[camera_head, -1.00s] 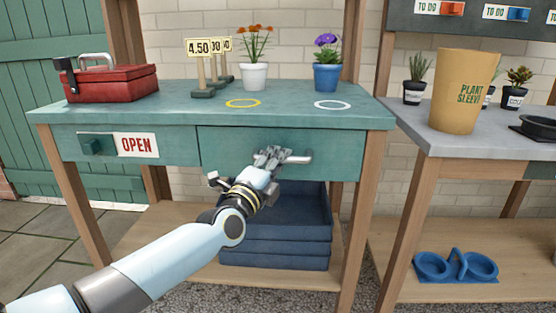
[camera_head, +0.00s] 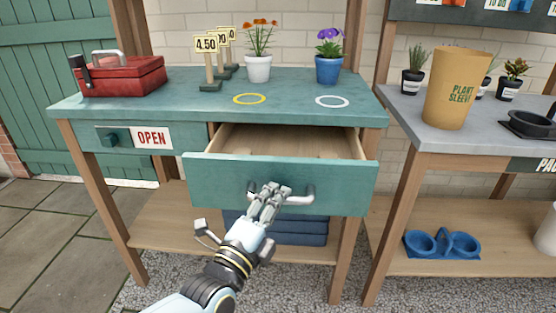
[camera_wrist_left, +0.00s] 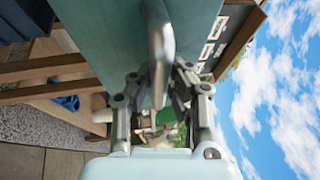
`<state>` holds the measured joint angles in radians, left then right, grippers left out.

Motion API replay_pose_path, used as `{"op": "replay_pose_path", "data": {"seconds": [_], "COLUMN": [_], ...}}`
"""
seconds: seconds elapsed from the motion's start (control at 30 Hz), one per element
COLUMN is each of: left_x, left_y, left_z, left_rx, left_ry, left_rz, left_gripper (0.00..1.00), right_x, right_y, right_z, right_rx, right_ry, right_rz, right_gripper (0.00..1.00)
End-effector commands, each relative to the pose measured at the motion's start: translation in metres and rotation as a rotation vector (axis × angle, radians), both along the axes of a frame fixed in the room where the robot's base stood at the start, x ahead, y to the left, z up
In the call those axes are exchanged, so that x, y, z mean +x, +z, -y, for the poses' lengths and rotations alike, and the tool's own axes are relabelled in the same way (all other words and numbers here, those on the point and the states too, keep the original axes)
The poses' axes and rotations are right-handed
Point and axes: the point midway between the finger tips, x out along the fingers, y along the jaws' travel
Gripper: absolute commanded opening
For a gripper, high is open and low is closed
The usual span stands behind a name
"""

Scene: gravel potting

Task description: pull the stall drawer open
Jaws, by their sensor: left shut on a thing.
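The stall drawer (camera_head: 345,180) is a teal-fronted wooden drawer under the stall top, and it stands pulled out with its bare wooden inside showing. Its metal bar handle (camera_head: 308,195) runs across the front. My left gripper (camera_head: 270,193) is shut on the handle at its left and middle part. In the left wrist view the handle (camera_wrist_left: 160,50) passes between the fingers of my left gripper (camera_wrist_left: 158,90). My right gripper is not in view.
The teal stall top (camera_head: 190,100) holds a red toolbox (camera_head: 122,76), price signs and two potted flowers. Blue crates (camera_head: 300,236) sit on the shelf below. A grey bench (camera_head: 400,110) with a plant sleeve (camera_head: 455,88) stands at the right.

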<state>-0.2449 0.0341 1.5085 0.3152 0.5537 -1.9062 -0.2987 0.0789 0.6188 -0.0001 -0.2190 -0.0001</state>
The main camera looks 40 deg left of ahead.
Motion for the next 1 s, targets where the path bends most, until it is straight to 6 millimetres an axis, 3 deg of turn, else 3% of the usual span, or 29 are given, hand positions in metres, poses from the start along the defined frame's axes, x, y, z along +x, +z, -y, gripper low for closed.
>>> {"op": "replay_pose_path", "data": {"seconds": [0.1, 0.3, 0.83, 0.87, 1.0], "left_x": [-0.025, -0.049, -0.059, -0.059, -0.058], "left_y": [0.001, -0.001, -0.004, -0.004, -0.003], "left_z": [0.015, 0.030, 0.035, 0.035, 0.035], "left_rx": [0.000, 0.000, 0.002, 0.002, 0.001], "left_ry": [0.001, 0.001, 0.000, 0.000, 0.001], "left_rz": [-0.008, -0.006, -0.006, -0.007, -0.004], "left_gripper": [0.00, 0.00, 0.00, 0.15, 0.34], "right_x": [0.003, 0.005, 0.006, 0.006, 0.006], "right_y": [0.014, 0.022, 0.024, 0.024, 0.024], "right_z": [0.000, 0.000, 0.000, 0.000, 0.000], "right_rx": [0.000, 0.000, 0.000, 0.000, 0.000], "right_ry": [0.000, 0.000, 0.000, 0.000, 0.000], "right_rz": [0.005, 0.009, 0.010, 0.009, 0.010], "right_gripper": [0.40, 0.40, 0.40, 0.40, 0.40]}}
